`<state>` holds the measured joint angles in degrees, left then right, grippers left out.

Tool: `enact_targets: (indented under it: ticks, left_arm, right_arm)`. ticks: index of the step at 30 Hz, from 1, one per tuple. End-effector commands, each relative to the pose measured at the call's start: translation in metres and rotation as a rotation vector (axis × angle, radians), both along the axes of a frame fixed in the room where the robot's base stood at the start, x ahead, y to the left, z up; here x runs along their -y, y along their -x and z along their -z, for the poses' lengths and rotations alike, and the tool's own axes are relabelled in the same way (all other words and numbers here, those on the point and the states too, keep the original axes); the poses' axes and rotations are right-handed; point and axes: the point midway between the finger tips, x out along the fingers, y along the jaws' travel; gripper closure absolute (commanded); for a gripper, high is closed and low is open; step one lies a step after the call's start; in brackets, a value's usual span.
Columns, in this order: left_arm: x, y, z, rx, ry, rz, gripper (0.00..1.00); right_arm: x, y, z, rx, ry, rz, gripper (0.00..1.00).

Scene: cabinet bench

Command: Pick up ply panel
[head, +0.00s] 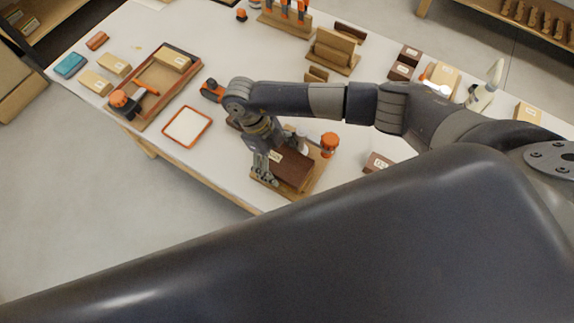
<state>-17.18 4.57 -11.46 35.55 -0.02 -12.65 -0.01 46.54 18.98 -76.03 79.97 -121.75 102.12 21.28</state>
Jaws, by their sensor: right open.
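My right gripper (264,170) points down at the bench's front edge, its fingers open beside the left end of a dark brown block (293,170) with a pale label. The block lies on a light wooden board (300,192). Whether the fingers touch the block is too small to tell. No label is readable, so I cannot tell for sure which piece is the ply panel. Other labelled pale wood pieces lie at the left, one (96,82) on the bench and one (172,60) in a wooden tray. My left gripper is out of view.
The white bench (222,75) holds an orange-rimmed tray (187,127), an orange-topped item (329,142) right of the block, and a wooden rack (333,50) behind. Dark blocks (401,70) stand further right. My dark arm link covers the lower right.

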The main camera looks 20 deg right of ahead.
Motion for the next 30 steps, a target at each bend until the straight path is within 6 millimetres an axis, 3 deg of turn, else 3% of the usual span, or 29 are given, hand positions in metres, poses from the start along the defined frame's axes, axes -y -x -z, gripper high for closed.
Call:
enact_targets:
  ticks: [7, 12, 30]
  left_arm:
    - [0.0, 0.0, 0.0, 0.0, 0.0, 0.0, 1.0]
    - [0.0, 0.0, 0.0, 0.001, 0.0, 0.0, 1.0]
    - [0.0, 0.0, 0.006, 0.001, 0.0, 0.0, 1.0]
  right_arm:
    - [0.0, 0.0, 0.002, 0.001, 0.001, 0.0, 0.19]
    - [0.0, 0.0, 0.002, 0.001, 0.001, 0.0, 0.56]
    - [0.0, -0.001, -0.011, 0.003, 0.0, -0.001, 0.56]
